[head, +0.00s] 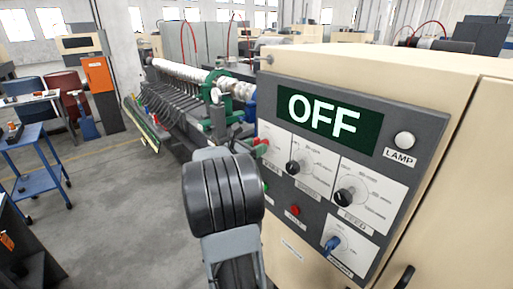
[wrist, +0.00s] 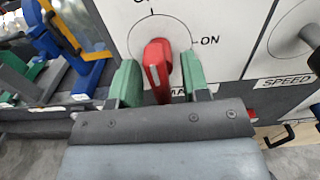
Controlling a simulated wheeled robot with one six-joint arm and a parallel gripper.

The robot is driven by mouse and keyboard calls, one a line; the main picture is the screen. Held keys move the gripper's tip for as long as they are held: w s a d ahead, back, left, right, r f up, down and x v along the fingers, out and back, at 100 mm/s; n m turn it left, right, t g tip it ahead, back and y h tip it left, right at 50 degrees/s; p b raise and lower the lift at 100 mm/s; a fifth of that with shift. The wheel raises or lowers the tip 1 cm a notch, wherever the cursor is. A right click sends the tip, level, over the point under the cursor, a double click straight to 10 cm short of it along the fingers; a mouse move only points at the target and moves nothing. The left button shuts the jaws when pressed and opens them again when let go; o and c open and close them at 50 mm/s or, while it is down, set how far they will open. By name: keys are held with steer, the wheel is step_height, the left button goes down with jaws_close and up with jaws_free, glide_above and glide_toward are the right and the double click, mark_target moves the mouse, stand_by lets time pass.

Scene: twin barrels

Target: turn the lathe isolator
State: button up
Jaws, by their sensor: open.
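The lathe isolator (wrist: 157,62) is a red handle on a round white dial in the wrist view. It points roughly up, toward a mark whose label is cut off by the top edge; ON is at the right of the dial. My gripper (wrist: 160,72) is open, with one green finger on each side of the handle. In the head view my arm hides most of the gripper. The display (head: 328,117) there reads OFF.
The grey control panel (head: 420,135) also carries a pale lamp (head: 405,140), black dial knobs (head: 345,197), a red button (head: 295,210) and a blue switch (head: 333,244). In the wrist view a SPEED dial (wrist: 285,50) is to the right. A blue cart (head: 32,160) stands far left on open floor.

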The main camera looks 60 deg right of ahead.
steer(key=b+v, duration=0.3)
steer(key=v, duration=1)
steer(key=shift+a+b, duration=0.3)
steer(key=shift+w, duration=0.15)
steer(key=s+a+f+m+t+y, duration=0.3)
steer(key=a+f+m+t+y, duration=0.1)
steer(key=a+f+m+y, duration=0.75)
steer(key=s+a+m+t+y, duration=0.2)
steer(key=a+t+y, duration=0.3)
steer(key=a, duration=1.3)
steer(key=shift+s+f+m+t+y, duration=0.25)
steer(key=shift+f+m+t+y, duration=0.15)
steer(key=shift+t, duration=0.2)
steer(key=shift+r, duration=0.1)
